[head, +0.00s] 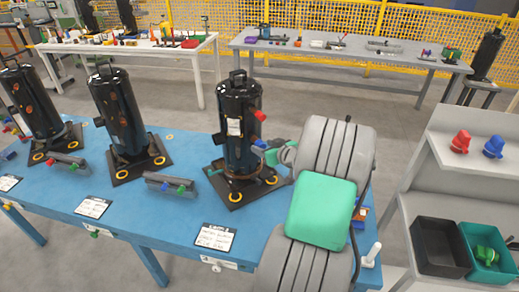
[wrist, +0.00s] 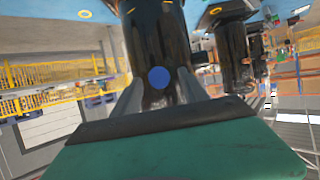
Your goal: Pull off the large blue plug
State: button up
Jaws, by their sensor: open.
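A black upright compressor (head: 238,130) stands on the blue table, with a red plug (head: 260,115) on its upper side and a blue plug (head: 260,144) lower down. My gripper (head: 274,147) is at the compressor's right side, close to the blue plug. In the wrist view the compressor (wrist: 157,40) appears inverted, and the round blue plug (wrist: 159,77) lies between the two open fingers of my gripper (wrist: 158,88). I cannot tell whether the fingers touch the plug. My arm hides part of the table to the right of the compressor.
Two more black compressors (head: 118,110) (head: 30,100) stand to the left. Grey fittings (head: 170,184) and labels (head: 215,238) lie on the blue table (head: 150,222). At right, a shelf (head: 455,160) holds a red plug (head: 460,142) and a blue plug (head: 493,147), above a black bin (head: 437,262) and a green bin (head: 507,236).

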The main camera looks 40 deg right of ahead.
jog(key=shift+w+d+f, duration=0.1)
jog(key=shift+w+f, duration=0.1)
jog(key=shift+w, duration=0.3)
jog(key=shift+b, duration=1)
dwell(0.4)
grip_shut()
dwell(0.6)
jog(key=shift+s+f, duration=0.1)
jog(key=shift+s, duration=0.05)
dwell(1.0)
jog(key=shift+s+a+b, duration=0.2)
jog(key=shift+s+b, duration=0.35)
jog(key=shift+s, duration=0.9)
jog(key=shift+s+a+b, duration=0.2)
jog(key=shift+s+b, duration=0.35)
jog(key=shift+s, duration=0.85)
